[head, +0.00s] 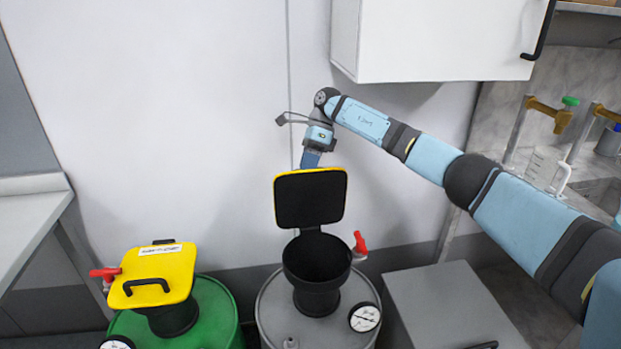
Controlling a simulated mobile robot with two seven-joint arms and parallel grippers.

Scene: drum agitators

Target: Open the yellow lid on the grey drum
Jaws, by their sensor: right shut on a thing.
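The grey drum (268,325) stands at the lower middle with a black funnel (316,262) on top. Its yellow lid (311,198) stands upright behind the funnel, with its black inner face towards me and a yellow rim showing. The funnel mouth is uncovered. My right gripper (311,158) is at the top edge of the lid, coming from above and behind. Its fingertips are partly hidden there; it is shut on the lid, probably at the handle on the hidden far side. My left gripper is not in view.
A green drum (218,318) with a shut yellow lid (155,274) stands at the left. Red valve handles (360,243) stick up beside the funnels. A white wall cabinet (430,40) hangs above my right arm. A grey box (450,305) stands right of the grey drum.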

